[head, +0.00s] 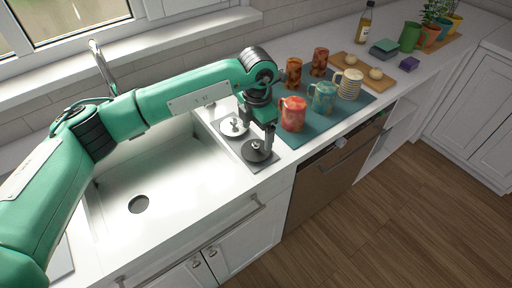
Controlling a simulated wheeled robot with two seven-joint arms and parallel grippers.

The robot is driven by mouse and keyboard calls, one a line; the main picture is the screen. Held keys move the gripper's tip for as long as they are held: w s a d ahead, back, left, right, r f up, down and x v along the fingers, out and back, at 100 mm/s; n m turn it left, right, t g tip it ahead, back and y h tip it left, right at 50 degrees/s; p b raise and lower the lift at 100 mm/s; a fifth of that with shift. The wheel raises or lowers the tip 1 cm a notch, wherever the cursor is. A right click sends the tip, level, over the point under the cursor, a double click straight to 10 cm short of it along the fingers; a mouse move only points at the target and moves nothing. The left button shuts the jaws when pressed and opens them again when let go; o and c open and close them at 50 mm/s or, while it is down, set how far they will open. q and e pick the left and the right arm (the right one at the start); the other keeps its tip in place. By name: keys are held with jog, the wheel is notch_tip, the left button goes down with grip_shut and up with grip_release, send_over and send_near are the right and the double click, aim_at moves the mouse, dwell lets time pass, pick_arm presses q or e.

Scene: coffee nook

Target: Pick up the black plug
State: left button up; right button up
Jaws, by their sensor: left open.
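The black plug (255,153) is a dark round disc with a small light knob on top. It lies on the grey mat (222,128) on the counter, just right of the sink. My left gripper (261,131) points down just above and behind the black plug. It is open, with nothing seen between its fingers. One finger shows clearly near the plug's knob; I cannot tell whether it touches. A lighter silver plug (232,129) lies on the same mat, behind and left of the black one. My right gripper is not in view.
The sink (160,175) with a tap (102,68) is at left. A red mug (293,114) stands close right of the gripper on a teal mat (331,122), with several other mugs. A wooden board (350,62), bottle (365,22) and potted plants stand farther right.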

aim_at(256, 144)
pick_arm(q)
jog(key=shift+s+f, duration=0.1)
jog(key=shift+f, duration=0.35)
jog(key=f+p, duration=0.1)
jog(key=f, duration=0.2)
jog(key=f+p, duration=0.1)
jog(key=shift+s+a+f+p, duration=0.1)
jog(key=shift+a+f+p, duration=0.2)
jog(key=shift+f, duration=0.1)
jog(key=shift+d, duration=0.1)
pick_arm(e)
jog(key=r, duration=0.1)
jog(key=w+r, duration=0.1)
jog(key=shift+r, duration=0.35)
pick_arm(q)
jog(key=c, duration=0.7)
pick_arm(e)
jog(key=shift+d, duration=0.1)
